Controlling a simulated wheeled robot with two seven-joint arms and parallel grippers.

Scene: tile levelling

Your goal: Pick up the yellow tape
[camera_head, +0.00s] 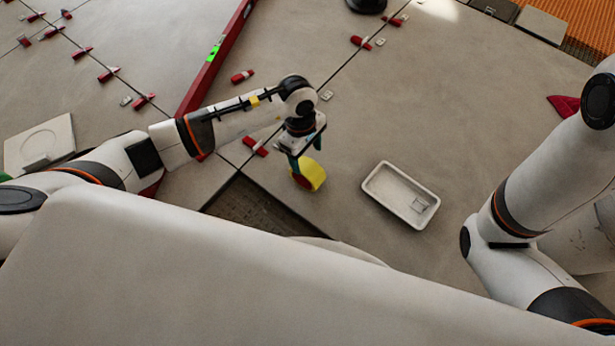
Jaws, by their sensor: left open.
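The yellow tape (314,179) is a round roll with a yellow rim and a red face. It shows just below my left gripper (301,168) near the middle of the head view. My left gripper points down and is open, its fingers at the tape's upper left side. Whether the fingers touch the tape or straddle it, I cannot tell. Part of the tape is hidden behind a finger. My right arm comes in at the right edge, but its gripper is outside the picture.
A white tray (369,185) with a small item in it stands right of the tape. A red level (213,66) lies at the upper left. Red wedges (243,76) and clips line the tile joints. A dark untiled gap (252,205) lies below left.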

